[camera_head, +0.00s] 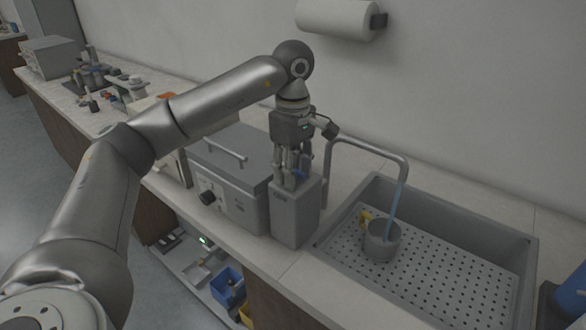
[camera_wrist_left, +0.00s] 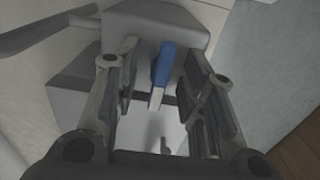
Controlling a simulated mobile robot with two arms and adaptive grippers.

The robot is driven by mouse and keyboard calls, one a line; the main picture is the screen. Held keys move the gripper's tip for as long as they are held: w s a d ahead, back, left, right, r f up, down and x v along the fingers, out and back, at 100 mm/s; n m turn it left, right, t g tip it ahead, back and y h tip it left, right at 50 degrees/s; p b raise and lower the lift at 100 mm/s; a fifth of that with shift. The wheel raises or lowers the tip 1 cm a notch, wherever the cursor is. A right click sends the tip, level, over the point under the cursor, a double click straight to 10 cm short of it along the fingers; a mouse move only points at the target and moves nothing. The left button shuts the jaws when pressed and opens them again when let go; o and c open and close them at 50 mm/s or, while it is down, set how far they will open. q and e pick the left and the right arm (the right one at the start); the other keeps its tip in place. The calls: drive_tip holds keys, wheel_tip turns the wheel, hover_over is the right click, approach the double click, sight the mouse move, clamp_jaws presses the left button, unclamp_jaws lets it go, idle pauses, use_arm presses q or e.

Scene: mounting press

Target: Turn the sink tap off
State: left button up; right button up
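The sink tap has a curved grey spout (camera_head: 368,146) that reaches over the sink (camera_head: 365,192). A blue stream of water (camera_head: 394,208) runs from it into a grey mug (camera_head: 382,243) with a yellow handle. A grey box-shaped block (camera_head: 294,218) stands at the tap's left. My left gripper (camera_head: 291,178) points down at the top of this block. In the left wrist view a blue lever (camera_wrist_left: 163,66) with a pale end lies between the open fingers (camera_wrist_left: 162,115), with gaps on both sides. My right gripper is in neither view.
A grey lidded machine (camera_head: 236,165) with a front knob stands on the counter close left of the block. A paper roll (camera_head: 338,18) hangs on the wall behind. A blue object (camera_head: 571,292) is at the right edge. Blue and yellow bins (camera_head: 226,286) sit below the counter.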

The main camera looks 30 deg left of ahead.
use_arm(q)
drive_tip(key=shift+c, duration=2.7)
clamp_jaws()
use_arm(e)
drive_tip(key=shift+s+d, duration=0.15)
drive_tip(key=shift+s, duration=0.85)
